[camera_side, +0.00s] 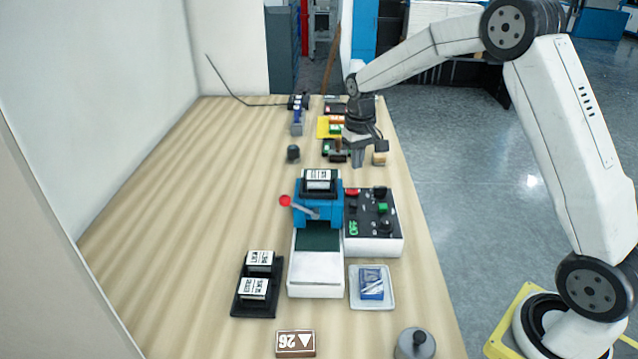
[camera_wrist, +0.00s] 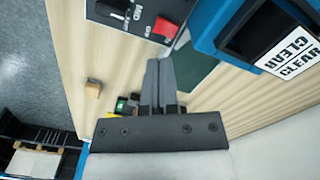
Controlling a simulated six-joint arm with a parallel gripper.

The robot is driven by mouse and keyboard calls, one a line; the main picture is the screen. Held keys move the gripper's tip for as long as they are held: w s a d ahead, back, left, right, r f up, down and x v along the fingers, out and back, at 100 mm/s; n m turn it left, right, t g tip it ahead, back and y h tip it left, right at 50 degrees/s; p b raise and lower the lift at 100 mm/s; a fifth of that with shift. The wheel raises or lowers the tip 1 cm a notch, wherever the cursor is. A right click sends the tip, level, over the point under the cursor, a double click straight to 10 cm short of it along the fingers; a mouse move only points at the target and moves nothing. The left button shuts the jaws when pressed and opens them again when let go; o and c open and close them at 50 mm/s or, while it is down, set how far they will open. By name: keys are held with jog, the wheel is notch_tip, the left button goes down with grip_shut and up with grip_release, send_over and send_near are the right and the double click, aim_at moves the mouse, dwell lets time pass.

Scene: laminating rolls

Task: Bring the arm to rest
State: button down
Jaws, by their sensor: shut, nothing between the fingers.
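My gripper (camera_side: 358,158) points down above the far right part of the wooden table in the side view. It is beyond the control box and near a small wooden block (camera_side: 379,159). In the wrist view the two dark fingers of my gripper (camera_wrist: 159,64) lie together with nothing between them. The wooden block also shows in the wrist view (camera_wrist: 93,89), apart from the fingers. The arm reaches out from its base at the lower right.
A blue laminating machine (camera_side: 318,215) with a red-knobbed lever stands mid-table, beside a control box (camera_side: 374,222). A black tray (camera_side: 246,303) holds labelled blocks. A white dish (camera_side: 371,299) holds a blue packet. A grey weight (camera_side: 415,344) sits in front. The table's left side is clear.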

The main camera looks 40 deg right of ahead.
jog(key=shift+s+a, duration=0.1)
jog(key=shift+n+t, duration=0.6)
jog(key=shift+n, duration=0.1)
jog(key=s+a, duration=0.1)
jog(key=s, duration=0.1)
jog(key=s+a, duration=0.2)
jog(key=s, duration=0.1)
jog(key=s+a, duration=0.2)
jog(key=shift+s+a+f, duration=0.2)
jog(key=shift+s+a, duration=0.05)
jog(key=shift+s, duration=0.1)
jog(key=s+a+f, duration=0.1)
jog(key=s+a, duration=0.1)
jog(key=s, duration=0.4)
jog(key=s+a+f+n+t, duration=0.1)
jog(key=s+a, duration=0.2)
jog(key=s, duration=0.4)
jog(key=shift+s+f+n, duration=0.2)
jog(key=shift+n, duration=0.1)
jog(key=shift+w, duration=0.1)
jog(key=w+d+r+m, duration=0.3)
jog(key=w, duration=0.4)
jog(key=w+d+r+m+g, duration=0.1)
jog(key=w+d+r+m, duration=0.2)
jog(key=w, duration=0.4)
jog(key=w+d+r+m+g, duration=0.1)
jog(key=w+d+r+m, duration=0.2)
jog(key=w, duration=0.5)
jog(key=shift+d+r, duration=0.35)
jog(key=shift+r, duration=0.2)
